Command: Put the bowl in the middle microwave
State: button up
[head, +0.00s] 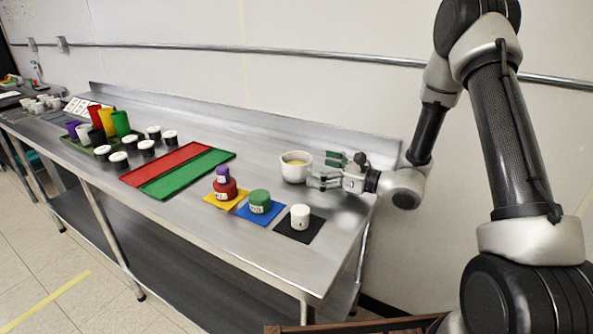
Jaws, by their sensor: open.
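A white bowl (289,173) with something yellowish inside stands upright on the steel counter, near its right end. My gripper (318,171) is just to the right of the bowl, with its fingers pointing left toward it. The fingers are apart, and the bowl's right side is at or very near the fingertips; I cannot tell whether they touch. No microwave can be made out in this view.
In front are a yellow mat with stacked red and purple jars (226,188), a green jar (260,201) on a blue mat, and a white jar (300,217) on a black mat. Red (165,164) and green mats lie left. Cups and jars stand farther left. A wall is behind.

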aim_at(284, 155)
jog(key=x, duration=0.7)
jog(key=shift+w+a+r, duration=0.25)
jog(key=shift+w, duration=0.05)
jog(key=c, duration=1.4)
jog(key=shift+o, duration=0.2)
jog(key=shift+r, duration=0.15)
